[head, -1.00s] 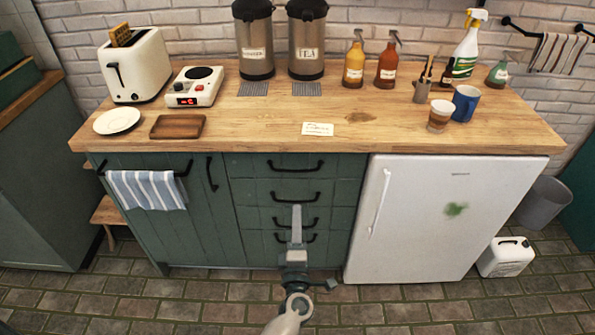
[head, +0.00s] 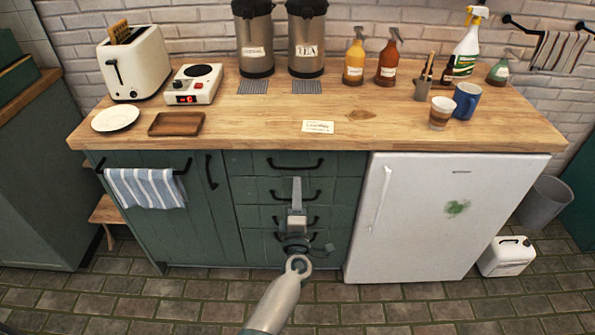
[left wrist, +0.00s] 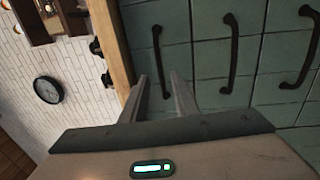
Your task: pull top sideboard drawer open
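The green sideboard's top drawer (head: 262,160) is shut, flush under the wooden counter, with a black bow handle (head: 295,167). My left gripper (head: 296,181) is in front of the drawer stack, its tips showing just below that handle in the head view. In the left wrist view, which is turned sideways, the two fingers (left wrist: 161,80) are apart with nothing between them. The top handle (left wrist: 158,62) lies ahead, roughly in line with the gap, and appears apart from the fingers. My right gripper is not in view.
Lower drawers with similar handles (head: 260,189) are beneath. A cupboard with a striped towel (head: 146,188) is left, a white fridge (head: 425,220) right. The counter (head: 250,125) holds a toaster, flasks, bottles and cups. The tiled floor in front is clear.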

